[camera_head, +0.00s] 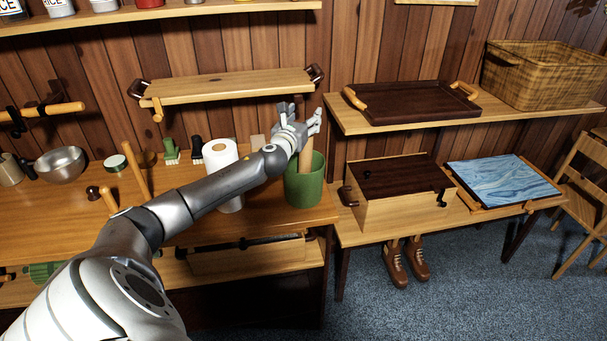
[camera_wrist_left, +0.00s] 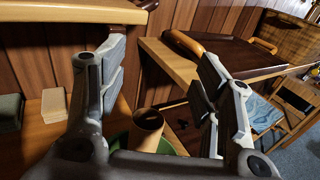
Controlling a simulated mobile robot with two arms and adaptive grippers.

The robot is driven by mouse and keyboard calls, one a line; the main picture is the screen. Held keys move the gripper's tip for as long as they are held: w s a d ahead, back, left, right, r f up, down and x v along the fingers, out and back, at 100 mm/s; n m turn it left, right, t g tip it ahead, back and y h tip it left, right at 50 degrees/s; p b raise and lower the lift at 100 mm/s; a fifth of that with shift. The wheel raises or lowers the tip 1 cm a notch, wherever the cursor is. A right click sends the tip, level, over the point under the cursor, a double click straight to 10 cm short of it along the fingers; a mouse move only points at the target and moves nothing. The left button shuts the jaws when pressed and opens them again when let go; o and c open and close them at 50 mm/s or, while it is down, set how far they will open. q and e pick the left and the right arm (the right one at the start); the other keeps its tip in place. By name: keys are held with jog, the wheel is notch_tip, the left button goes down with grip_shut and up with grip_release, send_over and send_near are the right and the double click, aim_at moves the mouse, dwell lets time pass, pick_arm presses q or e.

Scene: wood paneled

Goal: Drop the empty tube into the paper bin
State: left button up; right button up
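The empty tube (camera_head: 306,157) is a brown cardboard tube. It stands slightly tilted inside the green round paper bin (camera_head: 303,188), its upper part above the rim. In the left wrist view the open end of the tube (camera_wrist_left: 147,121) shows below and between my fingers, with some green bin rim (camera_wrist_left: 167,147) behind it. My left gripper (camera_head: 299,120) is above the bin at the tube's upper end. Its fingers (camera_wrist_left: 165,70) are spread wide with nothing clamped between them. The tube's lower end is hidden in the bin. My right gripper is not in view.
A white paper roll (camera_head: 222,160) stands left of the bin, partly behind my left arm. A wall shelf (camera_head: 230,86) is close to the gripper. To the right are a wooden box (camera_head: 390,205), a dark tray (camera_head: 412,102) and a wicker basket (camera_head: 545,78).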

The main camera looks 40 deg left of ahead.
pick_arm(q)
jog(key=v, duration=1.2)
dwell(0.5)
dwell(0.6)
